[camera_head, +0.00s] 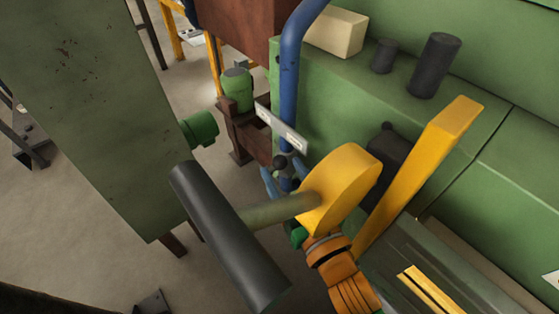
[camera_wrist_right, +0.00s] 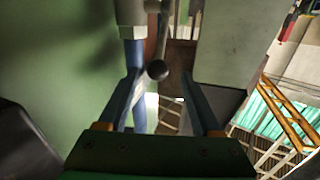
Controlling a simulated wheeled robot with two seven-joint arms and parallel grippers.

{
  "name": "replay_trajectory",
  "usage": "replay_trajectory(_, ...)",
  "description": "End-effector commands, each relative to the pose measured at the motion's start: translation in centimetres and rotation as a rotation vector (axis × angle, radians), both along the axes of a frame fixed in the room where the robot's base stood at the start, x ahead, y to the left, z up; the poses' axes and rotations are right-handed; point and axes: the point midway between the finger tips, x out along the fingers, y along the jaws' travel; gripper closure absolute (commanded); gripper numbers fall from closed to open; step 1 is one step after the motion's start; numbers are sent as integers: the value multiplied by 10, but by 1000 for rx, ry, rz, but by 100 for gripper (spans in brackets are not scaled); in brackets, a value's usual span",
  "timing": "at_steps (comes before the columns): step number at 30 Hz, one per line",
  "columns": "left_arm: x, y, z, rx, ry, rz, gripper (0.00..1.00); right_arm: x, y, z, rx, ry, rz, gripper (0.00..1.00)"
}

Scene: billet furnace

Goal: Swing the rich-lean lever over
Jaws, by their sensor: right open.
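The rich-lean lever appears to be the short grey rod ending in a dark ball knob (camera_head: 280,160), just below a pale label plate (camera_head: 282,129) by a blue pipe (camera_head: 289,80). In the right wrist view the knob (camera_wrist_right: 157,70) hangs at the end of its rod (camera_wrist_right: 163,35). My right gripper (camera_head: 279,181) has blue fingers, partly hidden behind the yellow disc and rod. In the right wrist view my right gripper (camera_wrist_right: 161,80) is open. The knob shows between its fingertips, apart from both; its depth is unclear. My left gripper is out of view.
A yellow disc (camera_head: 342,187) and a dark cylinder (camera_head: 229,232) joined by a rod stand before the gripper. A green cabinet (camera_head: 85,90) is at left, a green housing (camera_head: 335,115) at right. A yellow bar (camera_head: 420,175) leans beside the disc.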

Motion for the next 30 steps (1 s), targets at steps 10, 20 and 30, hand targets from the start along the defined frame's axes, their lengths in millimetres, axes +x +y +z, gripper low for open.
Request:
replay_trajectory(10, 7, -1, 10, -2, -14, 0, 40, 26, 10, 1, 1, 1, 0, 34)
replay_trajectory(20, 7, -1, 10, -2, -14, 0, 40, 26, 10, 1, 1, 1, 0, 82)
replay_trajectory(30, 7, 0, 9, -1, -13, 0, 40, 26, 10, 0, -1, 2, 0, 100)
